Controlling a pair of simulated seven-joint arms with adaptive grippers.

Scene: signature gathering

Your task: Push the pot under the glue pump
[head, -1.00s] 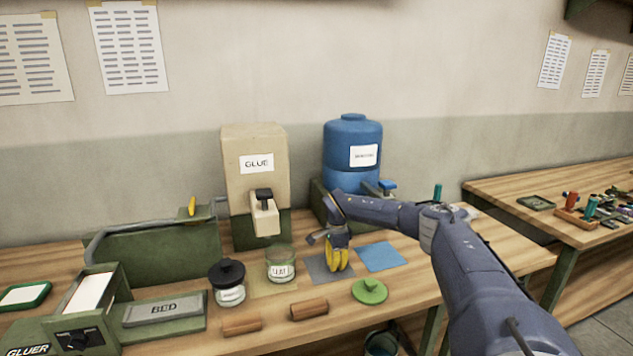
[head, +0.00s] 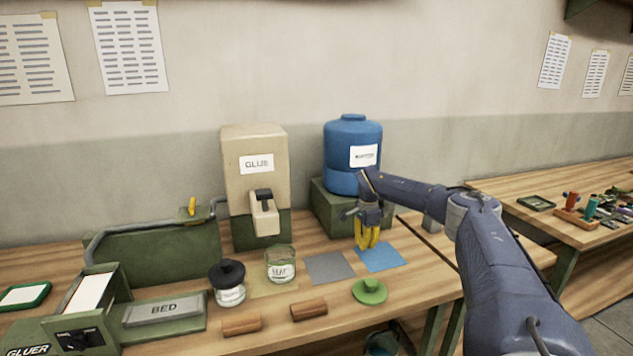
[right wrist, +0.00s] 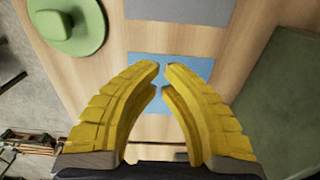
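The open glass pot (head: 281,266) with a white label stands upright on a tan mat, in front of the glue pump. The glue pump (head: 255,165) is a beige box marked GLUE on a green base, with a dark lever above its spout (head: 265,218). The pot is forward of the spout and a little to its right. My right gripper (head: 367,247) points down over the blue mat, right of the pot and apart from it. In the right wrist view its yellow fingertips (right wrist: 162,68) nearly meet, with nothing between them. My left gripper is not in view.
A black-lidded jar (head: 229,284) stands left of the pot. A grey mat (head: 328,267) lies empty between the pot and the blue mat (head: 392,257). A green lid (head: 370,292) and wooden blocks (head: 309,309) lie in front. A blue tank (head: 350,165) stands behind my right gripper.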

